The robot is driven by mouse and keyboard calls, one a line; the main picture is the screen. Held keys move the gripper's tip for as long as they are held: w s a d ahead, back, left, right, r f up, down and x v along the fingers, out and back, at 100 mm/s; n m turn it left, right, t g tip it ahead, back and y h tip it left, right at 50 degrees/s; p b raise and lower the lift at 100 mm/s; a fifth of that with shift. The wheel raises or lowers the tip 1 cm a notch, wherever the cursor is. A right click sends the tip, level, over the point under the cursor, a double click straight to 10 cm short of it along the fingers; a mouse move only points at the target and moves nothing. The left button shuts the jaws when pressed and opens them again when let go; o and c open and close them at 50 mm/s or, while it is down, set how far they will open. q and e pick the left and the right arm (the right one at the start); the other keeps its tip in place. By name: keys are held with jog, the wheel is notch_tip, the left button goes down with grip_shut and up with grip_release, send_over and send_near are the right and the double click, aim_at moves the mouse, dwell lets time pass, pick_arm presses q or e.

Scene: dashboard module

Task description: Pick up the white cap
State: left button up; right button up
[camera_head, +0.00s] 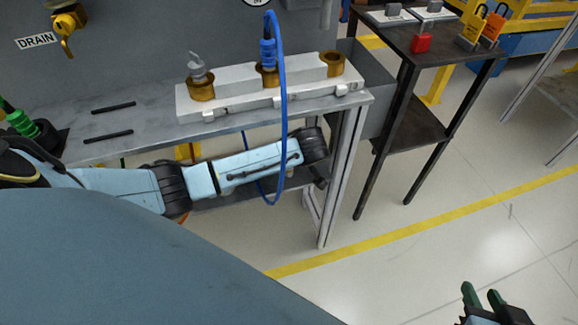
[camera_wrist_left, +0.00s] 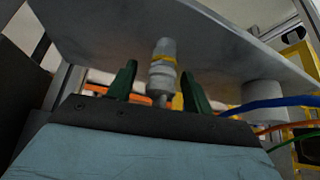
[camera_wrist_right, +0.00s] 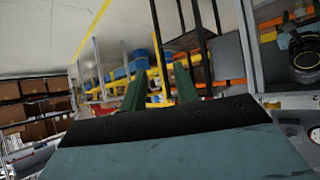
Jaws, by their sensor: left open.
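No piece is clearly identifiable as the white cap. A pale grey-white winged piece (camera_head: 197,68) sits in the left brass socket (camera_head: 201,88) of the white block in the head view. In the left wrist view, a whitish fitting with a yellow band (camera_wrist_left: 162,66) hangs under a grey plate. My left gripper (camera_wrist_left: 159,70) is open, its green fingers on either side of that fitting in the picture; I cannot tell whether they touch it. In the head view its fingers are hidden beyond the bench edge. My right gripper (camera_head: 480,291) is open and empty over the floor, lower right.
The white block (camera_head: 235,97) lies on the grey bench (camera_head: 150,128). A blue hose (camera_head: 284,100) loops from its middle socket down past my left arm. A dark side table (camera_head: 430,45) with a red padlock (camera_head: 421,43) stands right. The floor (camera_head: 440,245) there is clear.

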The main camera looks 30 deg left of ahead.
pick_arm(q)
jog(key=c, duration=1.1)
jog(key=shift+r, duration=0.1)
